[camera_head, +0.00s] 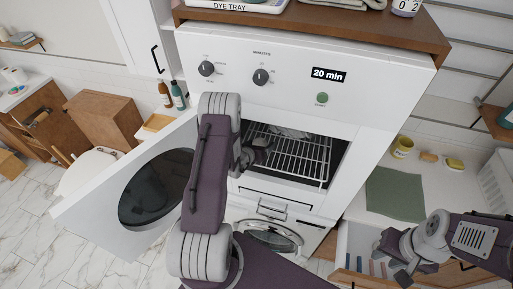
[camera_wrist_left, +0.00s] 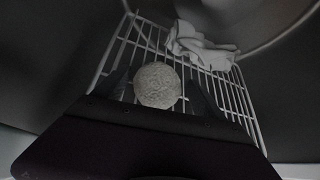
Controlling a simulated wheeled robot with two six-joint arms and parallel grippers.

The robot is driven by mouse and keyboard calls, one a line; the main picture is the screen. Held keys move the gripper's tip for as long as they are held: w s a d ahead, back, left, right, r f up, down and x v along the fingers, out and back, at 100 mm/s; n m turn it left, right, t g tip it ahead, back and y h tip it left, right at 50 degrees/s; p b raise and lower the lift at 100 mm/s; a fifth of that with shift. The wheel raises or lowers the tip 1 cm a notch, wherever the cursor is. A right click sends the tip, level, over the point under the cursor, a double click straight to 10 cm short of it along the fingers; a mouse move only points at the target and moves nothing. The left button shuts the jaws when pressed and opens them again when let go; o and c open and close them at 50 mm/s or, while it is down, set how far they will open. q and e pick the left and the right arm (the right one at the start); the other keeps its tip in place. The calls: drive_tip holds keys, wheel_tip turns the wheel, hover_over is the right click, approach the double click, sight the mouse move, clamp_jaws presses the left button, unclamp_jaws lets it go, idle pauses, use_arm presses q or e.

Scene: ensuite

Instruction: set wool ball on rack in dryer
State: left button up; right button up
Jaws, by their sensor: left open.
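The white dryer (camera_head: 385,75) stands open, with its round-windowed door (camera_head: 85,218) swung out to the left. A wire rack (camera_head: 305,158) lies inside the drum; it also shows in the left wrist view (camera_wrist_left: 238,100). The pale, round wool ball (camera_wrist_left: 157,86) appears to rest on the rack bars, between my left gripper's fingers. My left gripper (camera_head: 257,152) is inside the dryer opening, with its fingers open around the ball. The ball is not clearly visible in the head view. My right gripper (camera_head: 393,262) is outside, at the lower right; its finger opening is unclear.
A crumpled white cloth (camera_wrist_left: 200,46) lies on the rack beyond the ball. A wooden shelf (camera_head: 300,18) sits above the dryer.

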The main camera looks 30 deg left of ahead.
use_arm(q)
drive_tip(key=shift+a+b+v, duration=0.35)
drive_tip(key=shift+b+v, duration=0.45)
drive_tip(key=shift+v, duration=5)
drive_tip(key=s+d+r+m+g+h, duration=0.25)
drive_tip(key=d+m+h, duration=0.35)
drive_tip(key=d, duration=0.5)
drive_tip(key=s+d+r+m+g+h, duration=0.2)
drive_tip(key=s+d+m+g+h, duration=0.15)
drive_tip(key=d+m, duration=0.6)
drive_tip(key=s+d+f+m+g, duration=0.1)
drive_tip(key=s+d+m+g, duration=0.45)
drive_tip(key=s+m, duration=0.45)
drive_tip(key=a+r+m+y, duration=0.1)
drive_tip(key=a+m+y, duration=0.7)
drive_tip(key=m, duration=0.6)
drive_tip(key=shift+w+a, duration=0.45)
drive_tip(key=shift+a, duration=0.8)
